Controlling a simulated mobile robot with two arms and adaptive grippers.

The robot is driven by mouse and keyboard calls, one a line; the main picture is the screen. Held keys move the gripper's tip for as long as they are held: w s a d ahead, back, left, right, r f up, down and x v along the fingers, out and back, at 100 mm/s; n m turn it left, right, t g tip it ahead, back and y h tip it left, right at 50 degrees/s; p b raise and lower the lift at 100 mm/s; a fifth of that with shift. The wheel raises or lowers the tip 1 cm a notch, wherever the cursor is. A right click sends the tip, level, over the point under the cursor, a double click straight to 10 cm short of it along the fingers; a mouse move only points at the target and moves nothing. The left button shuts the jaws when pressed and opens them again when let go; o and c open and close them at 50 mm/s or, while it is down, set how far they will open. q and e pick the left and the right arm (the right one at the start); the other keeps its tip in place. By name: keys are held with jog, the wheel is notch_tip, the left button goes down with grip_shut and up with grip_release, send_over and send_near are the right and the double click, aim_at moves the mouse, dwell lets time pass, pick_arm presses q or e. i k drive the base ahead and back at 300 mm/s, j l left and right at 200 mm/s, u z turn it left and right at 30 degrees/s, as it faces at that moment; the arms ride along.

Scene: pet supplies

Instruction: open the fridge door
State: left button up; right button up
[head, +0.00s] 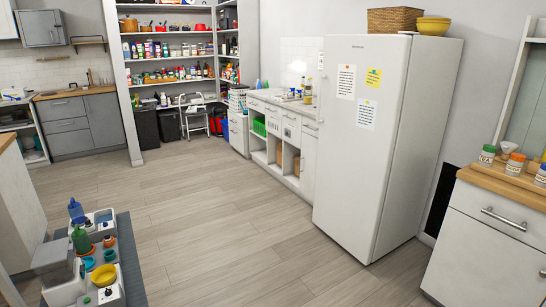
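The white fridge (345,165) stands against the wall right of the middle in the head view. Its front door is shut. Two white sheets and a yellow note are stuck on the upper part of the door. A slim vertical handle (320,100) seems to run along the door's upper left edge, but it is hard to make out. Neither of my grippers shows in this view, and nothing touches the fridge.
Open wooden floor (220,230) lies before the fridge. A low counter (310,155) adjoins its left side, and a white drawer cabinet (485,250) stands at the right. A wicker basket (394,20) and yellow bowls (432,25) sit on top. Bottles and bowls stand lower left.

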aim_at(357, 135)
jog(key=i, duration=0.8)
jog(key=i+z, duration=0.15)
jog(key=i, duration=0.6)
jog(key=i+j, duration=0.2)
jog(key=i, duration=0.6)
jog(key=l+z, duration=0.05)
